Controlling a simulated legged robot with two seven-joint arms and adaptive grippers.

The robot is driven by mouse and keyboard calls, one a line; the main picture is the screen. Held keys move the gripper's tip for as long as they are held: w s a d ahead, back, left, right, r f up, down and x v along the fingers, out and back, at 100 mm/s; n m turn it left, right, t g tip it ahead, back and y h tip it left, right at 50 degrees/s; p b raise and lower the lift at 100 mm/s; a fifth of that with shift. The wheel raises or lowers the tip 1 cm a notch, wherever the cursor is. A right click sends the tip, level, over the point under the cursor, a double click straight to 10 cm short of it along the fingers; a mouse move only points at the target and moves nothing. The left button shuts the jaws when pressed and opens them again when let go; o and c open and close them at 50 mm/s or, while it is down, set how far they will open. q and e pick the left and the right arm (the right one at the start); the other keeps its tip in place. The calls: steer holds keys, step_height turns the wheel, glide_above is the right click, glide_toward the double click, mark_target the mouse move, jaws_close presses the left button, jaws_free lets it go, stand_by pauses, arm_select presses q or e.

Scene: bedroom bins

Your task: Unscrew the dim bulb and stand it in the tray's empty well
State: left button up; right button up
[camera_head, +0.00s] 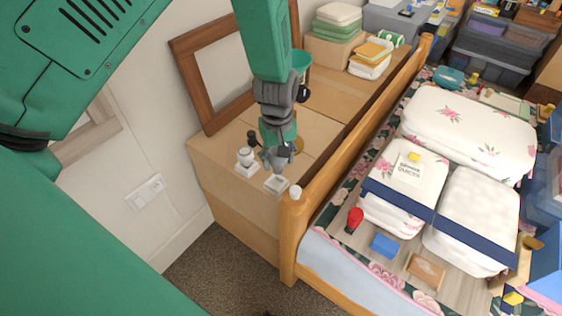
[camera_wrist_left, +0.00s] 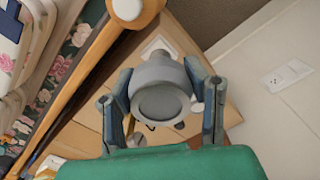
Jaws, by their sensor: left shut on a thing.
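My left gripper (camera_head: 277,158) points down over the dresser top; its fingers also show in the left wrist view (camera_wrist_left: 160,108). They are shut on a grey, rounded thing with a flat round end, which looks like the dim bulb (camera_wrist_left: 160,100). In the head view the fingers mostly hide it. Below and in front of the gripper is a pale square well of the tray (camera_head: 276,184), which looks empty. A white bulb (camera_head: 245,156) stands upright in another pale square to its left. The teal lamp (camera_head: 301,62) is partly behind my arm. My right gripper is not in view.
The wooden bedpost (camera_head: 292,235), with a white round thing (camera_head: 295,192) on top, stands close right of the tray. A wooden frame (camera_head: 190,85) leans on the wall behind. A dark small object (camera_head: 252,138) stands near the white bulb. Folded cloths (camera_head: 372,56) lie farther back.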

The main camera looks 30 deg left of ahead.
arm_select(q)
steer(key=w+a+f+n+b, duration=0.1)
steer(key=w+a+f+n, duration=0.2)
steer(key=f+n, duration=0.3)
steer(key=shift+w, duration=0.55)
steer(key=shift+a, duration=0.1)
steer(key=shift+f+b, duration=0.85)
steer(key=shift+f, duration=1.2)
steer(key=shift+f+b, duration=0.85)
steer(key=shift+f, duration=0.55)
steer(key=o, duration=1.5)
steer(key=shift+o, duration=0.2)
steer(key=shift+r, duration=0.1)
